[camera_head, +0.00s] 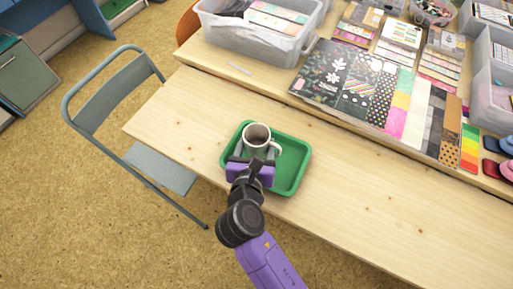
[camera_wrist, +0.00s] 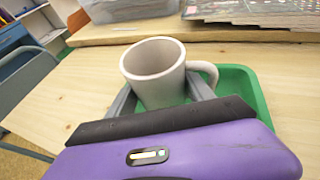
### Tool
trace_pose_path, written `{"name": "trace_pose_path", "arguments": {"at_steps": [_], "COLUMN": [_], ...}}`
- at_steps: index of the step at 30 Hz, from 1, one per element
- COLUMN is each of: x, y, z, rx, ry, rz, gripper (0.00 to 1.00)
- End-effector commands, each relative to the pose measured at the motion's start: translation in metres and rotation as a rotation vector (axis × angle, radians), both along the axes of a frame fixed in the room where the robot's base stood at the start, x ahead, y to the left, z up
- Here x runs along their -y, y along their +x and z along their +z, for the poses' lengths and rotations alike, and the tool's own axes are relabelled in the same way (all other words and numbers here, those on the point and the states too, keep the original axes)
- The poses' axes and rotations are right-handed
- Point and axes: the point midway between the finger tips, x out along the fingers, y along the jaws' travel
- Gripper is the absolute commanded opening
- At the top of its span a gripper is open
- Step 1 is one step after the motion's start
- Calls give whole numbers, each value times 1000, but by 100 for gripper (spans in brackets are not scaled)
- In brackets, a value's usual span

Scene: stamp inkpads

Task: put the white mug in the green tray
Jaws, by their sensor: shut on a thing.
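The white mug (camera_head: 257,136) is over the left part of the green tray (camera_head: 296,178) on the wooden table. My gripper (camera_head: 254,153) is shut on the mug, with one finger on each side of it. In the wrist view the mug (camera_wrist: 153,66) looks upright or slightly tilted, with its handle to the right. The green tray (camera_wrist: 243,83) shows behind and to the right of it. The mug's base is hidden by my gripper, so I cannot tell whether it touches the tray floor.
Notebooks and patterned papers (camera_head: 372,90) lie on the raised shelf behind the tray. A clear plastic bin (camera_head: 252,33) stands at the back. A grey folding chair (camera_head: 150,160) is at the table's left end. Bare table (camera_head: 400,220) lies to the right of the tray.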

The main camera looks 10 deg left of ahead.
Motion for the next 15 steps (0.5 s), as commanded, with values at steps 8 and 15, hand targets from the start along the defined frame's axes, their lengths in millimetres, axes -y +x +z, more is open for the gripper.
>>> {"name": "trace_pose_path", "arguments": {"at_steps": [8, 15], "x": [0, 0], "y": [0, 0], "z": [-20, -23], "rx": [2, 0], "ry": [-1, -1], "rz": [1, 0], "gripper": [6, 63]}}
